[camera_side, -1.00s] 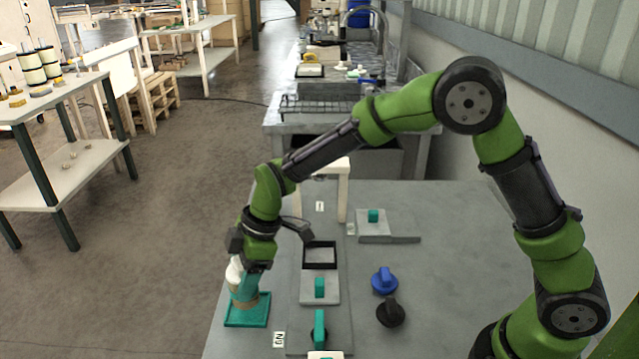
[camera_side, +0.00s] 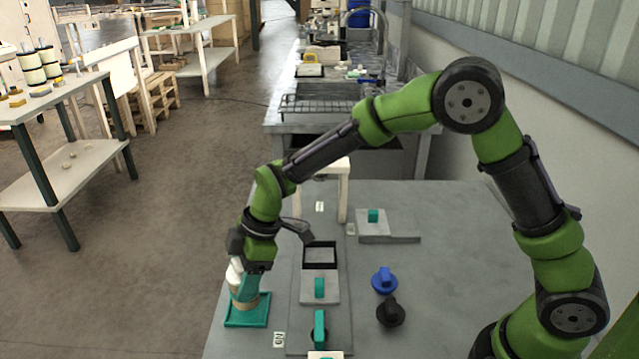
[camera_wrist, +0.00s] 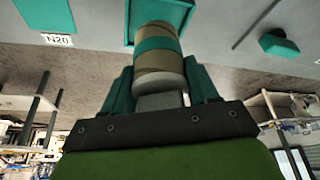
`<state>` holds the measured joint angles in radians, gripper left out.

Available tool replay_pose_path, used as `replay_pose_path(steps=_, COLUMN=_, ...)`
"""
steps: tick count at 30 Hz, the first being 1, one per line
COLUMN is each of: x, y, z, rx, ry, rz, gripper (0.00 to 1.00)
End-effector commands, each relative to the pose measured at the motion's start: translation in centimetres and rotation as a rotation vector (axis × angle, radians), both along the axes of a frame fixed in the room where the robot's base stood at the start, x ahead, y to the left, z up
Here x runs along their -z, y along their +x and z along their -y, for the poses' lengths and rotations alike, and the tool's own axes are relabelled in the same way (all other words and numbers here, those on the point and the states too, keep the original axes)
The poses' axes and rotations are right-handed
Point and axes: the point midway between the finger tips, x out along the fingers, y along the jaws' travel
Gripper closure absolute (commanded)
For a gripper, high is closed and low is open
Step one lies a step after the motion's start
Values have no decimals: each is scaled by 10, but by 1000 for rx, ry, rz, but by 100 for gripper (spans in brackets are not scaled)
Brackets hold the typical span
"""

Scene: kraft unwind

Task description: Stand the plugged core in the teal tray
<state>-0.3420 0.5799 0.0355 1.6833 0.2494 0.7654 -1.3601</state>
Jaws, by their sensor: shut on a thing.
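The plugged core (camera_wrist: 158,62) is a tan cylinder with a teal band and a pale grey end towards my gripper. My gripper (camera_wrist: 160,92) is shut on that pale end, with one teal finger on each side. In the side view my gripper (camera_side: 247,286) points down over the teal tray (camera_side: 262,318), a shallow square at the table's left edge. The core's tan part (camera_side: 238,302) shows there, low over the tray and roughly upright. I cannot tell whether its base touches the tray floor. The tray's rim also shows in the wrist view (camera_wrist: 128,38).
Right of the tray are a black open frame (camera_side: 320,243), a grey plate with a teal block (camera_side: 319,288) and another teal upright piece (camera_side: 319,328). A blue knob (camera_side: 384,280) and a black knob (camera_side: 390,312) sit further right. The table's right part is clear.

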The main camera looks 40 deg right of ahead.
Motion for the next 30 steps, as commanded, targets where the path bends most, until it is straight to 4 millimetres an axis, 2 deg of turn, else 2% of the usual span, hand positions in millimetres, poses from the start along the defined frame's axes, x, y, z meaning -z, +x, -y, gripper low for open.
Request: replay_pose_path(steps=30, x=10, y=0, z=0, rx=2, ry=0, rz=-1, gripper=100)
